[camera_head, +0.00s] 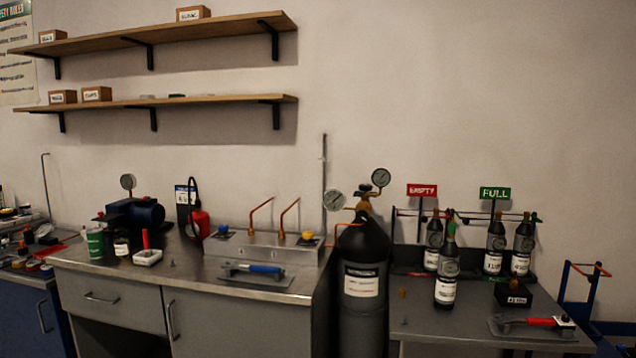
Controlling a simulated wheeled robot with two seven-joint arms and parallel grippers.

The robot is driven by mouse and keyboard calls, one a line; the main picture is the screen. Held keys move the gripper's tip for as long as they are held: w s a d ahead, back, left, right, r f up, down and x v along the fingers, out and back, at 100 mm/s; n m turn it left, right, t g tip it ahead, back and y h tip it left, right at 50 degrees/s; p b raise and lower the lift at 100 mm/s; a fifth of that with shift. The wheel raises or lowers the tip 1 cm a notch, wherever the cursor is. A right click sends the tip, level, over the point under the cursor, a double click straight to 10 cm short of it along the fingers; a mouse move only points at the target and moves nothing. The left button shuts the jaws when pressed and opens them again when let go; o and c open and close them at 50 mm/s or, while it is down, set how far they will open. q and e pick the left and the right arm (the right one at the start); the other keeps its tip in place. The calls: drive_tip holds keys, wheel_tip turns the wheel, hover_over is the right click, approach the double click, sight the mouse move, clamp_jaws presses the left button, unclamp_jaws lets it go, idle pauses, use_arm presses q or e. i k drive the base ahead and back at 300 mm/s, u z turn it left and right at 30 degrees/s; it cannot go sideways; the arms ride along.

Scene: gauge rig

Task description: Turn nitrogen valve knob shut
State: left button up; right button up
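A tall black gas cylinder (364,246) stands upright between the two benches. Its white label (361,280) is too small to read surely, so I cannot confirm it is nitrogen. A brass valve and regulator (365,190) sits on its top with two round gauges, one to the left (334,200) and one to the upper right (381,178). The valve knob is too small to tell apart from the brass fittings, and its turn position cannot be read. Neither of my grippers is in view.
The left bench (205,262) holds a blue-handled tool (262,269), a pump (136,213) and a red extinguisher (200,224). The right bench (430,322) holds several small dark bottles near EMPTY (422,190) and FULL (495,193) signs, and a red-handled wrench (530,322).

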sight(364, 188)
drive_tip(key=u, duration=1.75)
drive_tip(key=i, duration=1.8)
drive_tip(key=z, duration=3.4)
